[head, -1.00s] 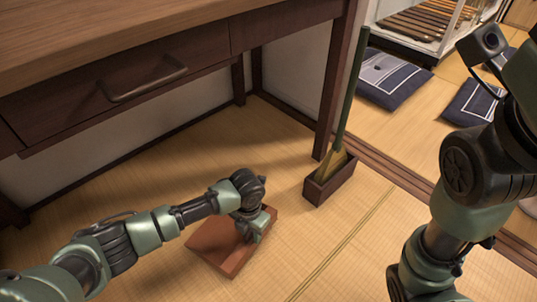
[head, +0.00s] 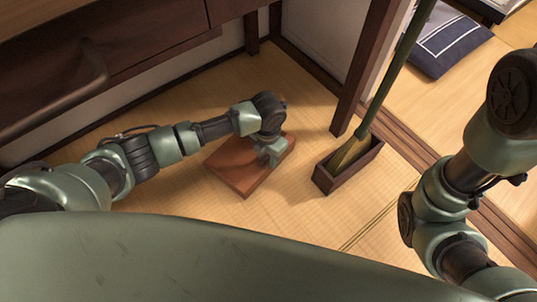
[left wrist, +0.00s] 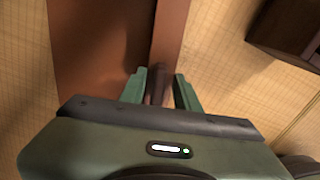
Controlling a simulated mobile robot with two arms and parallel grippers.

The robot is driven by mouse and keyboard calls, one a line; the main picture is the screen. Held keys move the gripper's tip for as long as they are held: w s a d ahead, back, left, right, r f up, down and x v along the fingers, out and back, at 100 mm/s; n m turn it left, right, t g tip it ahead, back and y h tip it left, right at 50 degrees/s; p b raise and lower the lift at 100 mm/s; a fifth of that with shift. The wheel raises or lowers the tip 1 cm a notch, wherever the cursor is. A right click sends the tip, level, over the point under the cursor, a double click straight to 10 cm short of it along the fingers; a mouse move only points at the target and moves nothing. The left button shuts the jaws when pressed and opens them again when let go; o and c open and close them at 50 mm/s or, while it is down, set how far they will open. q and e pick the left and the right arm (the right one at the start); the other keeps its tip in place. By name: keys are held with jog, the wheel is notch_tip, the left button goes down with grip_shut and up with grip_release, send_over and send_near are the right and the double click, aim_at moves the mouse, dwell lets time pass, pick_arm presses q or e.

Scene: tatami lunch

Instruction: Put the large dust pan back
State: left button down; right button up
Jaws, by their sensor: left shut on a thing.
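The large dust pan (head: 230,168) is a flat reddish-brown pan low over the tatami, left of the broom box. I cannot tell whether it touches the mat. My left gripper (head: 272,158) is shut on its handle at the pan's right side. In the left wrist view, the green fingertips (left wrist: 160,85) pinch the dark handle, and the pan (left wrist: 95,45) extends away beyond them. The gripper hides part of the pan. My right arm shows at the right of the head view, but its gripper is out of frame.
A wooden desk with a drawer (head: 80,80) overhangs at the upper left. A blue cushion (head: 445,45) lies beyond the dark floor sill.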

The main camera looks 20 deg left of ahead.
pick_arm(q)
jog(key=shift+w+f, duration=0.1)
jog(key=shift+f, duration=0.05)
jog(key=c, duration=0.9)
grip_release()
jog(key=shift+c, duration=0.2)
